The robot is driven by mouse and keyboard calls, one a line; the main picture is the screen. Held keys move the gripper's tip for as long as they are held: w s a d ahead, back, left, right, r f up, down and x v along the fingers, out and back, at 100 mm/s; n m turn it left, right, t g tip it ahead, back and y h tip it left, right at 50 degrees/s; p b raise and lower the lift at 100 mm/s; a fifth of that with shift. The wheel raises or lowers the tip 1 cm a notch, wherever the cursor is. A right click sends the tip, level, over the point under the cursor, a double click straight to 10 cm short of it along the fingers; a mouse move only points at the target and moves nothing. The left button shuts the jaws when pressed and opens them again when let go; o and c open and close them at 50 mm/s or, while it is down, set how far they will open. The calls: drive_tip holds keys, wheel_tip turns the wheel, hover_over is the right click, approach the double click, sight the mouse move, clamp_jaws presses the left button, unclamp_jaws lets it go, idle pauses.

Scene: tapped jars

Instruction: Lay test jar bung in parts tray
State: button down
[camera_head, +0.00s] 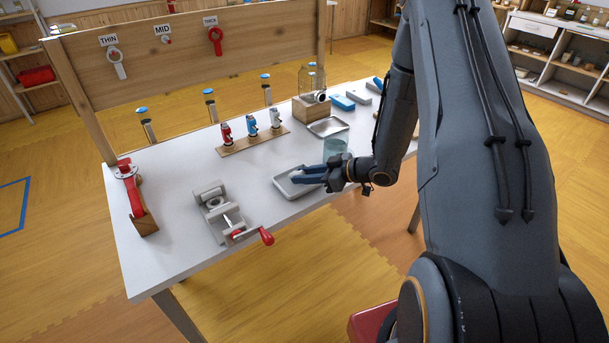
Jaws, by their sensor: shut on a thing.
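My gripper (308,175) reaches in from the right, with its blue fingers low over a shallow grey tray (283,190) near the front edge of the table. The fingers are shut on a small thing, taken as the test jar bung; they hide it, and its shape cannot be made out. I cannot tell whether it touches the tray floor. A second shallow tray (328,134) lies farther back, in front of a wooden block (311,110) with a glass jar (307,78) behind it. No label shows which tray is the parts tray.
A clear beaker (335,147) stands close behind my gripper. A clamp with a red handle (266,236) lies left of the front tray. A wooden rack (254,141) holds several taps. A red tool (131,188) stands at the left. The table (175,190) is bare between them.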

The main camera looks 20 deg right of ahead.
drive_tip(key=c, duration=1.4)
unclamp_jaws()
drive_tip(key=shift+o, duration=0.2)
drive_tip(key=shift+d, duration=0.1)
drive_tip(key=b+v, duration=0.1)
drive_tip(key=v, duration=0.6)
drive_tip(key=shift+s+d+r+b, duration=0.15)
drive_tip(key=shift+s+r+b, duration=0.1)
drive_tip(key=shift+s+b, duration=0.1)
